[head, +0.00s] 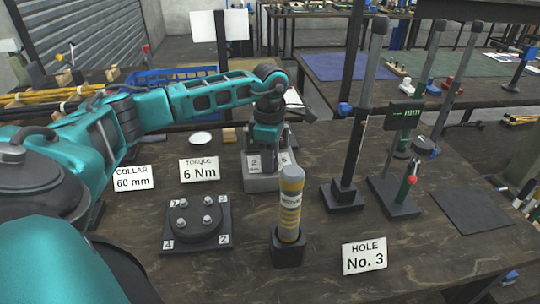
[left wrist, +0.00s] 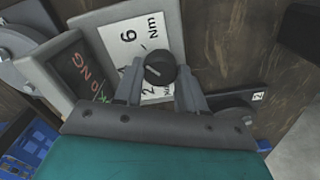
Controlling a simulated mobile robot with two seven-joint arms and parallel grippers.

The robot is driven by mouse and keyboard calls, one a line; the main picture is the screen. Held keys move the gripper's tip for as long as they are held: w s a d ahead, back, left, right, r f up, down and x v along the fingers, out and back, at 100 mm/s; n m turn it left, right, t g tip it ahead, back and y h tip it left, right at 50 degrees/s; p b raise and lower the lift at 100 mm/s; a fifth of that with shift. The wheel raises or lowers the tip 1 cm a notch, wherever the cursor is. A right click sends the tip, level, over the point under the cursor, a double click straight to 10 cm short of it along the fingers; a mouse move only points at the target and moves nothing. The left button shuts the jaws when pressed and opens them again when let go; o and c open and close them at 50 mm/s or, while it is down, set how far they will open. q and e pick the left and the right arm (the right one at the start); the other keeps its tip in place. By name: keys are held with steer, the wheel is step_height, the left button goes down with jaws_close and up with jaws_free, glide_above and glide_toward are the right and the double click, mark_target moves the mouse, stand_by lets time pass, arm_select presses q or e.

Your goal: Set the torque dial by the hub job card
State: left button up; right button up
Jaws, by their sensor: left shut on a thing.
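The torque dial is a black knob (left wrist: 159,69) with a pale pointer line, on a white numbered face (left wrist: 128,45) marked Nm. In the left wrist view a 6 and a 2 are readable; the exact setting is unclear. The dial's grey housing (head: 262,183) stands at the table's middle. My left gripper (head: 266,148) reaches down over it, shut on the knob, with one finger on either side in the left wrist view (left wrist: 159,80). A white card (head: 199,169) reads TORQUE 6 Nm. My right gripper is not in view.
A black hub plate (head: 225,240) with numbered corners and several studs lies in front. A yellow-grey tool (head: 290,204) stands in a black holder. Cards read COLLAR 60 mm (head: 133,178) and HOLE No. 3 (head: 364,256). Tall posts (head: 366,100) stand right.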

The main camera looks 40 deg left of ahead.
arm_select(q)
steer(key=shift+m, duration=0.9)
steer(key=o, duration=1.1)
step_height(320, 180, up, 13)
steer(key=shift+p, duration=0.5)
